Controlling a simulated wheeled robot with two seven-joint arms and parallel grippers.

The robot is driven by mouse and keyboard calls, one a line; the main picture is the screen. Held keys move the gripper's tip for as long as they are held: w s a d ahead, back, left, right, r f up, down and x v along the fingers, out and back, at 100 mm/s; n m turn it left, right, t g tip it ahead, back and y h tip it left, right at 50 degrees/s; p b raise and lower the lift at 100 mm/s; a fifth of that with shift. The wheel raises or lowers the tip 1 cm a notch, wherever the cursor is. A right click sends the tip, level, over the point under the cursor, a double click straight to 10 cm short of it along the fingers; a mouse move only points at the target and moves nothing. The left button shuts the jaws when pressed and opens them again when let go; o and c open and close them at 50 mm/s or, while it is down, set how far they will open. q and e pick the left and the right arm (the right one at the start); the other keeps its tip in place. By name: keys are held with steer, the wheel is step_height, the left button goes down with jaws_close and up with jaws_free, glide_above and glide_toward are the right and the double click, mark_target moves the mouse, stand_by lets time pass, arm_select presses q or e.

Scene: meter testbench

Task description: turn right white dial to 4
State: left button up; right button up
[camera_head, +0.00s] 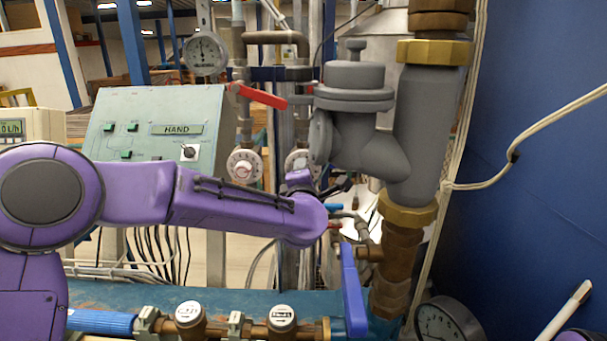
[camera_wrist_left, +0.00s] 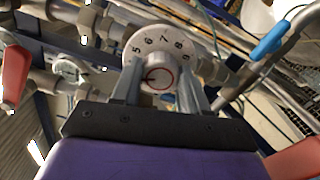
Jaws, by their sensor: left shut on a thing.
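The right white dial (camera_head: 298,162) sits on the pipework at the centre of the head view, partly hidden behind my purple left arm. In the left wrist view the dial (camera_wrist_left: 146,40) shows the numbers 5 to 9 along its upper edge and a red ring around its central knob. My left gripper (camera_wrist_left: 158,82) is shut on this dial's knob, with one finger on each side. The lower part of the scale is hidden by the gripper. The left white dial (camera_head: 244,167) is to the left and clear of the gripper. My right gripper is not in view.
A red lever (camera_head: 262,96) is above the dials. A grey valve body (camera_head: 357,110) and thick pipe stand close on the right. A blue lever handle (camera_head: 352,290) is below. A green control panel (camera_head: 150,125) is at the left, partly behind my arm.

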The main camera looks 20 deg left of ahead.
arm_select(q)
steer(key=shift+r+m, duration=0.1)
steer(key=shift+m, duration=0.7)
steer(key=o, duration=1.1)
steer(key=shift+c, duration=0.2)
steer(key=b+v, duration=0.4)
steer(key=v, duration=0.6)
steer(key=shift+s, duration=0.2)
steer(key=shift+d, duration=0.15)
